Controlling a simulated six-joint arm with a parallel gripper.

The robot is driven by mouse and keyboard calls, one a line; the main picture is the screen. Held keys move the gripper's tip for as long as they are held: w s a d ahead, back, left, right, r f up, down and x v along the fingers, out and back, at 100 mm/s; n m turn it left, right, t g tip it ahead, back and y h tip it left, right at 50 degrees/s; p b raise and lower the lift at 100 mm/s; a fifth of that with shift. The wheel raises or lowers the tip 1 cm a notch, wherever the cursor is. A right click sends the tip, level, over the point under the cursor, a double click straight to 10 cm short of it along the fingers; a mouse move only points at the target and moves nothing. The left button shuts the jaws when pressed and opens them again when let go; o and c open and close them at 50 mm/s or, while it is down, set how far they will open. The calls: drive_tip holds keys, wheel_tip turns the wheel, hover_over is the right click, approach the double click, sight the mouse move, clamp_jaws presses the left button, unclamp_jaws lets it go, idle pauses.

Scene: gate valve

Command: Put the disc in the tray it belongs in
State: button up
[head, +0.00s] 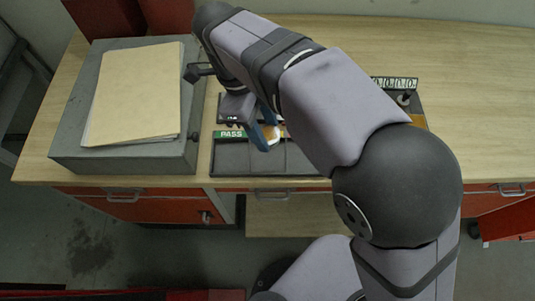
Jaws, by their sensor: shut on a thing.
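My gripper (266,133) has blue fingers and points down over the tray area at the middle of the bench. A dark grey tray (235,158) with a green PASS label (231,134) lies just below and left of the gripper. Whether the disc touches the tray cannot be told. Another dark tray or fixture (417,103) shows at the right behind my arm, mostly hidden.
A grey metal box (65,135) with a tan folder (133,90) on top stands at the left of the wooden bench (470,110). A black-and-white marked strip (396,83) shows behind my arm. The bench's right side is clear. Red drawers (130,205) sit below the front edge.

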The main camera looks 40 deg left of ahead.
sight(270, 158)
drive_tip(key=shift+f+p, duration=1.55)
drive_tip(key=shift+f, duration=3.4)
drive_tip(key=shift+f, duration=0.2)
drive_tip(key=o, duration=1.1)
drive_tip(key=shift+c, duration=0.2)
drive_tip(key=shift+r, duration=0.15)
drive_tip(key=b+v, duration=0.3)
drive_tip(key=v, duration=0.9)
